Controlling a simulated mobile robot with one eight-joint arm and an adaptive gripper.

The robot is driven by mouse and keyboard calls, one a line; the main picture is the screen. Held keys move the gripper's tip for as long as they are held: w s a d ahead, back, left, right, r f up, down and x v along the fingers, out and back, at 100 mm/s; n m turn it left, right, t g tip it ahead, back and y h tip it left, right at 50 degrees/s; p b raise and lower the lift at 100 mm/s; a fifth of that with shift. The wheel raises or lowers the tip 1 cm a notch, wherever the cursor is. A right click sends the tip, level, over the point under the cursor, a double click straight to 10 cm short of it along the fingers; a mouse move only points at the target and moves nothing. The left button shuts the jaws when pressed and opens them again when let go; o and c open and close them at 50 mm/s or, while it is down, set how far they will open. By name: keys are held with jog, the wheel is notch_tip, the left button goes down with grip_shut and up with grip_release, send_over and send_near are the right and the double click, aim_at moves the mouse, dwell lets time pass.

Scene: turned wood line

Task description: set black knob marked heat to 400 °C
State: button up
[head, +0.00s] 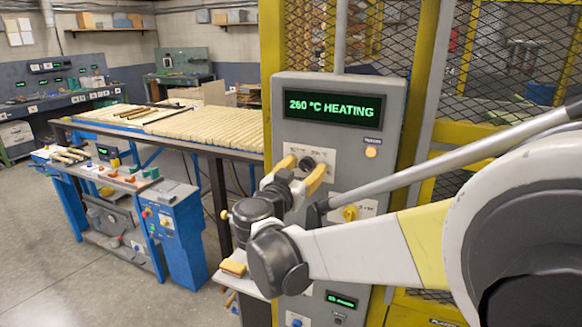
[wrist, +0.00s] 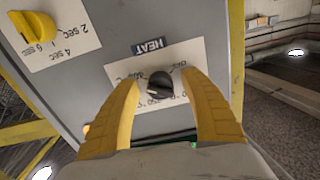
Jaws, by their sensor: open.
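The black knob (wrist: 160,84) marked HEAT sits on a pale scale plate (wrist: 120,70) on the grey control panel. The wrist view shows it upside down. A small part of the knob also shows in the head view (head: 307,164). My gripper (wrist: 160,78) is open, with one yellow finger on each side of the knob. I cannot tell whether either finger touches it. The knob's pointer setting is too small to read. The green display (head: 333,106) above reads "260 °C HEATING".
A yellow knob (head: 350,213) with a seconds scale is lower on the panel. An amber lamp (head: 371,152) is at its right side. A table of wooden strips (head: 200,132) and a blue cart (head: 178,240) stand left. Yellow mesh guarding (head: 350,35) rises behind.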

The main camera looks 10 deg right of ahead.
jog(key=v, duration=1.2)
jog(key=shift+d, duration=0.1)
